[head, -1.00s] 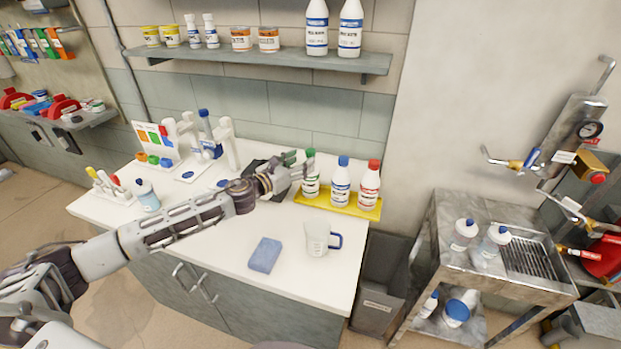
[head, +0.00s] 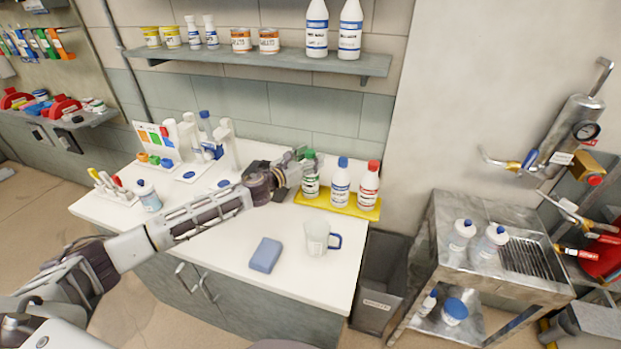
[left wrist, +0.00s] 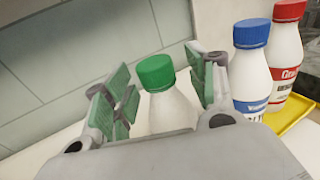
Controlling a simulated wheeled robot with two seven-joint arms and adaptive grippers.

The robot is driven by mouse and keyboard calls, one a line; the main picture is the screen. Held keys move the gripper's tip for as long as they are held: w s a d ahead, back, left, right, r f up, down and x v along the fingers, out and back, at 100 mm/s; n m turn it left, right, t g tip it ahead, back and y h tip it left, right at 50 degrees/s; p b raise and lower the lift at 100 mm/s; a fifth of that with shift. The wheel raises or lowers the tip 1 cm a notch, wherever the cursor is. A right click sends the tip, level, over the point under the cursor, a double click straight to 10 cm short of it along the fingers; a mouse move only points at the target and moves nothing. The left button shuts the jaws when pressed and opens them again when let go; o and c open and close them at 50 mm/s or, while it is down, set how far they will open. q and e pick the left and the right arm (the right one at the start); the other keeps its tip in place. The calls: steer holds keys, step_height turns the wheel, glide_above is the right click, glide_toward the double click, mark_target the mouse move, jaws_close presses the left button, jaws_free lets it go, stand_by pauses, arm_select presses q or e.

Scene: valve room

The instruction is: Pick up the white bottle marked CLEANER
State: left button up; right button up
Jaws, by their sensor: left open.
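Three white bottles stand in a row on a yellow tray (head: 335,206) on the counter: a green-capped bottle (head: 311,184), a blue-capped bottle (head: 340,186) and a red-capped bottle (head: 369,188). I cannot read CLEANER on any of them. My left gripper (head: 303,163) is open at the green-capped bottle. In the left wrist view the green-capped bottle (left wrist: 168,106) stands upright between the spread fingers of the left gripper (left wrist: 168,84); contact is not clear. Its label is hidden there behind the gripper body. My right gripper is not in view.
The blue-capped bottle (left wrist: 253,70) is close beside the right finger in the left wrist view. A clear mug (head: 316,238) and blue sponge (head: 265,255) lie nearer on the counter. A shelf (head: 270,62) with bottles and jars hangs above. A metal cart (head: 455,275) stands right.

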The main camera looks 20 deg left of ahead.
arm_select(q)
steer(key=shift+w, duration=0.15)
steer(key=shift+c, duration=0.5)
steer(key=shift+r, duration=0.1)
jaws_close()
